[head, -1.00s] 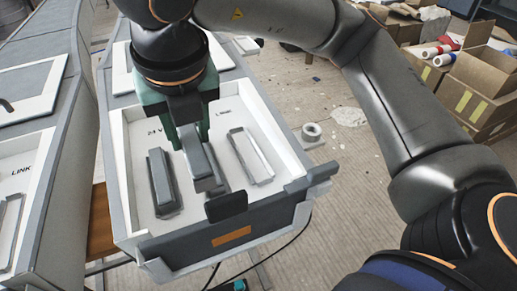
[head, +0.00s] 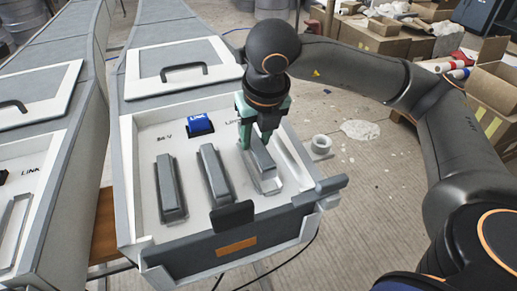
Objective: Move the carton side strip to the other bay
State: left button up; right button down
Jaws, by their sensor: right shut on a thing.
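My right gripper (head: 262,138), with green fingers, points down over the right bay of the tray and is shut on the upper end of a grey strip (head: 264,168). The held strip is at the pale recess of the right bay (head: 271,186); I cannot tell whether it touches the floor there. A middle strip (head: 215,176) and a left strip (head: 171,188) lie side by side in the tray (head: 141,222), apart from the gripper. My left gripper is not in view.
A white framed lid with a black handle (head: 184,72) lies behind. Another moulded unit (head: 75,170) runs along the left. Cardboard cartons (head: 490,85) stand on the floor at the right.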

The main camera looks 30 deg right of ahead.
aim_at(260, 143)
jog(key=f, duration=0.3)
jog(key=shift+w+d+f, duration=0.1)
jog(key=shift+d+f, duration=0.1)
jog(key=shift+d, duration=0.2)
jog(key=shift+f, duration=0.2)
jog(key=shift+f, duration=0.2)
jog(key=c, duration=0.5)
grip_release()
